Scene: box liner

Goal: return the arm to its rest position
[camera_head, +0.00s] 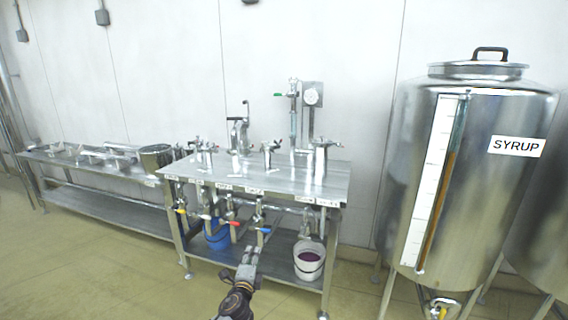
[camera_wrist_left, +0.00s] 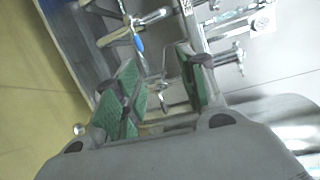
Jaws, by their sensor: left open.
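My left gripper (camera_head: 248,258) reaches in from the bottom of the head view, in front of the lower part of the steel table (camera_head: 262,183). In the left wrist view its two green-padded fingers (camera_wrist_left: 163,88) stand apart with nothing held between them. A valve with a blue handle (camera_head: 264,230) is just beyond the fingertips in the head view. The blue handle also shows in the left wrist view (camera_wrist_left: 138,43), past the fingers. I cannot tell the exact gap between gripper and valve. My right gripper is not in view.
A large steel syrup tank (camera_head: 480,190) stands at the right. A white bucket with dark liquid (camera_head: 309,260) and a blue bucket (camera_head: 217,234) sit on the table's lower shelf. A long low steel bench (camera_head: 100,205) runs along the left wall. The floor (camera_head: 90,270) at front left is clear.

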